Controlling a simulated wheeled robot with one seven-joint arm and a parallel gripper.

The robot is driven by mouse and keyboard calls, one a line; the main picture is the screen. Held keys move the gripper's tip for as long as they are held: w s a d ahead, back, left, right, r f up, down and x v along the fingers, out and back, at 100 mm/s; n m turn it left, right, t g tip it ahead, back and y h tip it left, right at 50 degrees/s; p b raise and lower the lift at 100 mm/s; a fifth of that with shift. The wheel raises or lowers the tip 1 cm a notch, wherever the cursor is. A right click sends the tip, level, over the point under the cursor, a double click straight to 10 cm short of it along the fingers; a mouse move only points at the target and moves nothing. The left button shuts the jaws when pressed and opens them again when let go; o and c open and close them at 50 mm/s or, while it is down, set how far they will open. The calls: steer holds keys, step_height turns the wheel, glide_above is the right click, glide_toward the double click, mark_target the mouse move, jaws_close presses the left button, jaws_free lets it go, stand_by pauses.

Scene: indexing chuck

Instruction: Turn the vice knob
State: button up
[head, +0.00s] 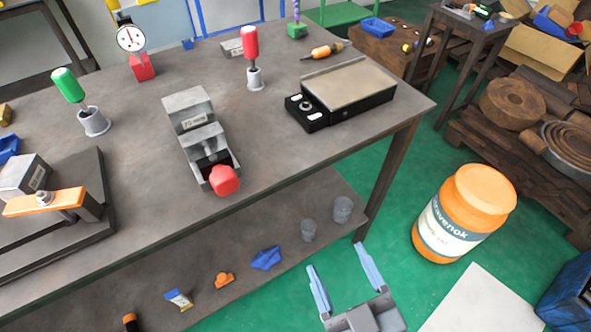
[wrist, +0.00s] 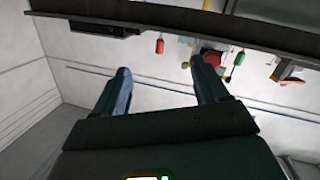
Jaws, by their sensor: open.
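The vice (head: 203,135) is a grey metal block vice on the table, with its red knob (head: 224,180) at the front, near the table's front edge. My gripper (head: 344,268) is open and empty, in front of the table and below its top, to the right of the knob and apart from it. In the wrist view, my gripper's two fingers (wrist: 160,80) stand wide apart with nothing between them. A red round shape, which looks like the knob (wrist: 211,57), shows just beyond the right finger, under the dark table edge.
The table (head: 330,150) also holds a black-based plate device (head: 345,92), a red-handled tool (head: 251,55), a green-handled tool (head: 78,95) and a clamp with an orange bar (head: 45,202). A lower shelf (head: 200,270) carries small items. An orange jar (head: 463,215) stands on the right.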

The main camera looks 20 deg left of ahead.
mark_target(228, 187)
steer(key=w+a+r+n+g+y, duration=0.1)
steer(key=w+a, duration=0.1)
steer(key=a, duration=0.5)
steer(key=w+a+r+n+g+y+p, duration=0.1)
steer(key=w+a, duration=0.1)
steer(key=a, duration=0.5)
steer(key=w+a+r+n+y, duration=0.2)
steer(key=w+a, duration=0.1)
steer(key=a, duration=0.5)
steer(key=shift+g+p, duration=0.4)
steer(key=shift+d, duration=0.1)
steer(key=c, duration=1)
steer(key=shift+w, duration=0.1)
